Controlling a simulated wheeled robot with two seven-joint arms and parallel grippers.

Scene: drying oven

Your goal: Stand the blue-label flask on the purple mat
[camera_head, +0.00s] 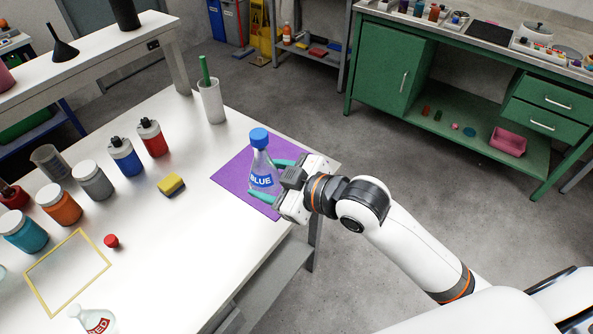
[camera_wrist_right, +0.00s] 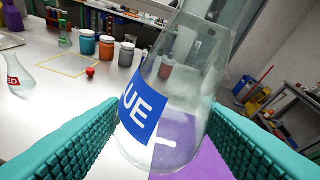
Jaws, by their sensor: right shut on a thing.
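The clear conical flask with a blue label and blue cap (camera_head: 262,165) is at the purple mat (camera_head: 232,172), near the table's right edge. It looks upright in the head view. My right gripper (camera_head: 270,180) is shut on it, with teal fingers on both sides of the glass. In the right wrist view the flask (camera_wrist_right: 170,110) fills the middle between the fingers, with the mat (camera_wrist_right: 205,163) behind and below its base. I cannot tell whether the base touches the mat. My left gripper is not in view.
A red-label flask (camera_head: 95,320) and a yellow-outlined square (camera_head: 66,272) are at the table's near left. A white cup with a green item (camera_head: 211,102), a yellow sponge (camera_head: 171,185), a red cap (camera_head: 111,241) and several jars stand left of the mat.

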